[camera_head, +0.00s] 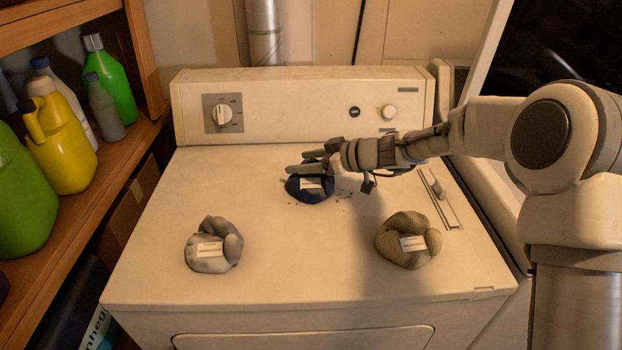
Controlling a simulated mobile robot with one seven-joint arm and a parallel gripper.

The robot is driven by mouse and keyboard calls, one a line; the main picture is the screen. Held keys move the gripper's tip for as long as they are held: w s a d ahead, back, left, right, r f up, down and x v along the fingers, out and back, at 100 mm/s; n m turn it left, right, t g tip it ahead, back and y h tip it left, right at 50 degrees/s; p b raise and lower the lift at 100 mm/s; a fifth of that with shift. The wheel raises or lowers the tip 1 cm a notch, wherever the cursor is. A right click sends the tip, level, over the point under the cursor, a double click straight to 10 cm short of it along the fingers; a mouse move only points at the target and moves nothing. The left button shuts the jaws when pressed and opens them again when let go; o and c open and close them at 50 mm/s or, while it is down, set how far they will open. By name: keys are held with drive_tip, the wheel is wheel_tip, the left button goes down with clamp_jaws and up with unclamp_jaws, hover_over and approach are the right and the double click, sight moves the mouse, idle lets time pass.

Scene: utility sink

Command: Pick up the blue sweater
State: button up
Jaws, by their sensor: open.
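A dark blue bundle (309,193) with a white label, seemingly the blue sweater, lies on the top of the white machine (260,270), toward its back middle. My gripper (296,163) reaches in from the right, with its fingers over the far side of the blue bundle. The gripper is open and covers part of the bundle. Whether the fingers touch the cloth I cannot tell.
A grey bundle (214,245) lies front left on the machine and a tan bundle (408,240) front right, both labelled. The control panel (300,108) rises behind. A wooden shelf (80,215) with several bottles stands left. The front middle of the top is clear.

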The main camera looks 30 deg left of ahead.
clamp_jaws()
drive_tip(key=shift+r, duration=0.1)
idle(0.5)
drive_tip(key=shift+r, duration=0.6)
wheel_tip(320, 180, up, 3)
drive_tip(key=shift+f, duration=0.1)
drive_tip(key=w+d+r+p, duration=0.2)
drive_tip(key=w+d+r, duration=0.2)
drive_tip(key=w, duration=0.7)
wheel_tip(320, 180, up, 3)
drive_tip(key=shift+f, duration=0.1)
